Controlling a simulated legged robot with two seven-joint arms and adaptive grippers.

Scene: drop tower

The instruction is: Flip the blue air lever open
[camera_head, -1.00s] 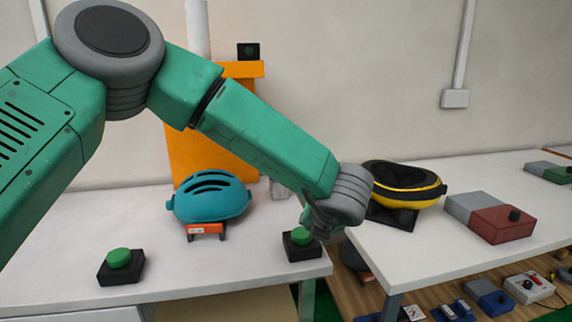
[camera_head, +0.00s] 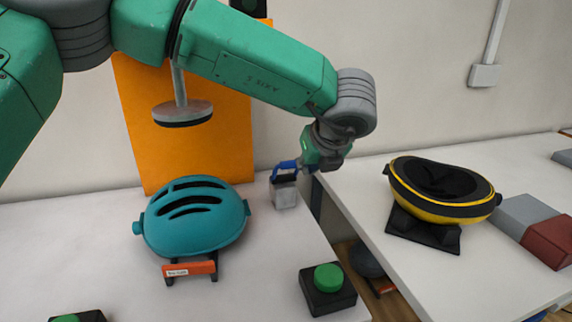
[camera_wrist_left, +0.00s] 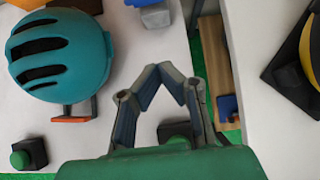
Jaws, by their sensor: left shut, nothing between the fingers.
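The blue lever (camera_head: 285,170) sits on top of a small grey block (camera_head: 285,193) near the right edge of the white table, behind the teal helmet. My left gripper (camera_head: 305,163) is just right of the lever; the head view does not show clearly whether they touch. In the left wrist view, the gripper (camera_wrist_left: 167,68) is shut and empty, with its fingertips apart from the grey block (camera_wrist_left: 155,16). Only a bit of the blue lever (camera_wrist_left: 142,3) shows there, at the top edge.
A teal helmet (camera_head: 195,220) stands left of the block, below a hanging grey disc (camera_head: 182,112) and before an orange panel (camera_head: 230,130). A green button box (camera_head: 328,290) stands in front. A gap separates this table from the right one, bearing a black-yellow helmet (camera_head: 440,192).

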